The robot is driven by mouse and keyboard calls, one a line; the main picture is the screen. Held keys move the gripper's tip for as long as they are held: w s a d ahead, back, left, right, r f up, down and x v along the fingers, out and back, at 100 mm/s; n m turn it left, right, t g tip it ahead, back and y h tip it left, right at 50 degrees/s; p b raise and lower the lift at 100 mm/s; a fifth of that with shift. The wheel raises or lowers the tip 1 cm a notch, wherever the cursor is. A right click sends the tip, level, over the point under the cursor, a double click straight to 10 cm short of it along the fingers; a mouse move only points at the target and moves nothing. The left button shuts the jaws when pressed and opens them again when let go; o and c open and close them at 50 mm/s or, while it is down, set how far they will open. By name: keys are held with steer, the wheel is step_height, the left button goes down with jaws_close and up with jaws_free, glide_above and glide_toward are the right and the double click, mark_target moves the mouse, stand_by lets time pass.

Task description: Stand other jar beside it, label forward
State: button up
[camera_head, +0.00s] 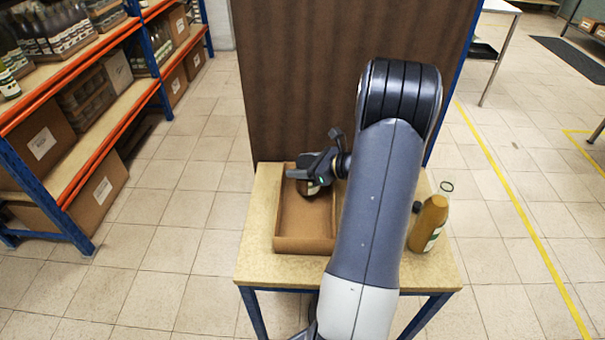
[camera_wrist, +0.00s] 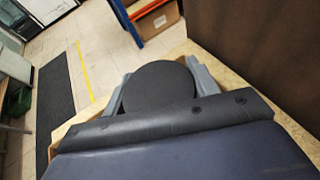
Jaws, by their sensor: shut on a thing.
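My gripper (camera_head: 311,172) is shut on a jar (camera_head: 313,189) at the far end of an open cardboard tray (camera_head: 305,244) in the head view. A small pale patch of label shows on the jar's near side; the gripper covers most of the rest. I cannot tell whether its base touches the tray floor. In the wrist view the jar's round black lid (camera_wrist: 158,86) sits between the two grey fingers. No second jar shows clearly; my arm hides the middle of the table.
A bottle with ochre contents (camera_head: 430,222) stands on the table's (camera_head: 424,268) right side, its label partly visible. A small dark object (camera_head: 416,207) shows beside it. The tray's near part is empty. A brown panel (camera_head: 300,80) rises behind. Shelves with bottles and boxes stand left.

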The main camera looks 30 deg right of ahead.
step_height(320, 180, up, 6)
steer(key=shift+r, duration=0.25)
steer(key=shift+w+a+r, duration=0.1)
steer(key=shift+w+a, duration=0.1)
steer(key=w+a+f+m+h, duration=0.1)
steer(key=w+a, duration=0.1)
steer(key=a, duration=0.9)
steer(key=w+a+f+m+t+h, duration=0.1)
steer(key=w+a+f, duration=0.1)
steer(key=a, duration=0.9)
steer(key=shift+a+f, duration=0.15)
steer(key=shift+f, duration=0.05)
